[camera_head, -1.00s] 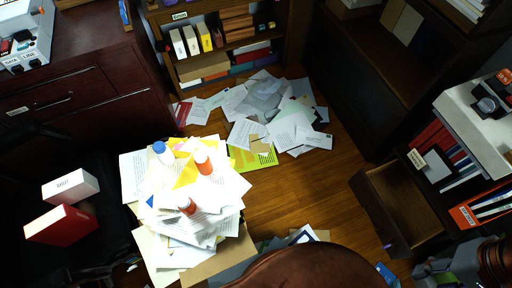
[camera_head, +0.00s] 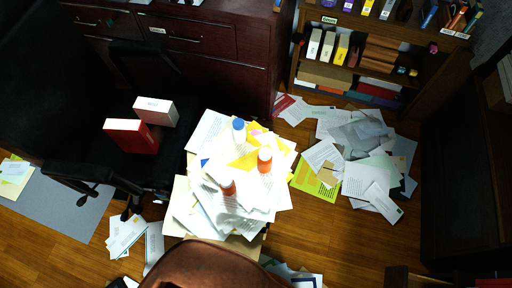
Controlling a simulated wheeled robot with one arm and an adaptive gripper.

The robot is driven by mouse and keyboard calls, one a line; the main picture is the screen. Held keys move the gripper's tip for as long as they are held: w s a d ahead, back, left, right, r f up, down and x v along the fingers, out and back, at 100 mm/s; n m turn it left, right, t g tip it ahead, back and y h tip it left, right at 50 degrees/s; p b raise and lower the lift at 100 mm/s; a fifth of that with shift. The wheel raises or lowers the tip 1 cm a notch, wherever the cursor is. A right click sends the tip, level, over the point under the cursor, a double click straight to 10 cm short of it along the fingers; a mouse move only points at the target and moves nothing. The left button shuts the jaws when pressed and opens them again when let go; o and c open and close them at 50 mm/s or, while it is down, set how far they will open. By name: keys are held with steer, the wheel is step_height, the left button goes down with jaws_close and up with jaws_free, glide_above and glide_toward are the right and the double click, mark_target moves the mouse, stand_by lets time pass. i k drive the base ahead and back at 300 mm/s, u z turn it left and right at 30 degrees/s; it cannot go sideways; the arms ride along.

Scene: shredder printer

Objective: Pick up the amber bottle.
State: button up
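Either could be the amber bottle; I cannot tell which. A white bottle with a blue cap (camera_head: 239,136) stands farther back on the same heap. My gripper is not in view.
A brown rounded seat or chair back (camera_head: 215,268) is close in front of the heap. Papers (camera_head: 368,150) litter the floor at right. Bare wood floor (camera_head: 320,235) shows at lower right.

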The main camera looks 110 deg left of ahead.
mark_target(227, 185)
steer(key=z, duration=0.05)
steer(key=k, duration=0.3)
steer(key=u, duration=5.6)
steer(key=k, duration=1)
steer(key=z, duration=0.4)
